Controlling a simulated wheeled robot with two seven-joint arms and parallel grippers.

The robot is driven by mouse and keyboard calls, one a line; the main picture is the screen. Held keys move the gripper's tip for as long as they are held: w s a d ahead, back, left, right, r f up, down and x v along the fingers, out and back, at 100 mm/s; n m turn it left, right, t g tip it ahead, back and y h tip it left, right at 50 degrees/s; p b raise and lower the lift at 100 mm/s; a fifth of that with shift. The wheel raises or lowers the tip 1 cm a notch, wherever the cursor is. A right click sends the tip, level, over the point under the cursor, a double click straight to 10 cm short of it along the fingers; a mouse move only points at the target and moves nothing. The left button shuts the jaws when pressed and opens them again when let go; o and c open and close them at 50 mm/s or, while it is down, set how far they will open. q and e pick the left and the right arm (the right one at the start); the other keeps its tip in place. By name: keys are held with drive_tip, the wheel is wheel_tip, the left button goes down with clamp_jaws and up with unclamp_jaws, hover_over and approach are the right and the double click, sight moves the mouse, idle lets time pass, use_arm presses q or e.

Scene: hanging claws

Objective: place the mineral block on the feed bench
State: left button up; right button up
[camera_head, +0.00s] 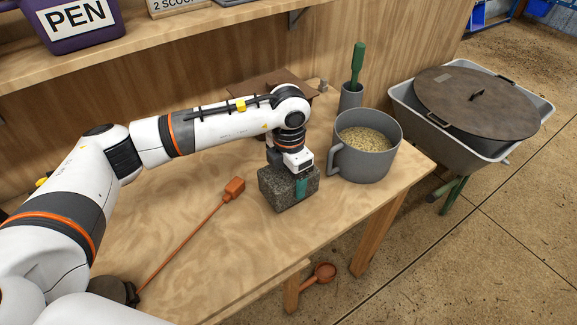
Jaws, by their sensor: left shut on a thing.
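The mineral block (276,193) is a dark grey, speckled, rough cube near the middle of the wooden feed bench (235,262). My left gripper (290,183) comes down on it from above and is shut on it. One teal finger shows against the block's right front face; the other finger is hidden. The block's underside is at or very near the bench top; I cannot tell whether it touches. My right gripper is out of view.
A grey mug-like pail of grain (364,160) stands just right of the block. A green-handled tool in a grey cup (351,95) is behind it. An orange-ended rod (190,233) lies to the left. A lidded grey trough (470,110) stands beyond the bench's right edge.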

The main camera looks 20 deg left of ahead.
use_arm(q)
wheel_tip(320, 180, down, 2)
drive_tip(key=shift+w+f, duration=0.1)
drive_tip(key=shift+f, duration=0.15)
drive_tip(key=o, duration=2)
drive_tip(key=shift+o, duration=0.2)
drive_tip(key=shift+s, duration=0.2)
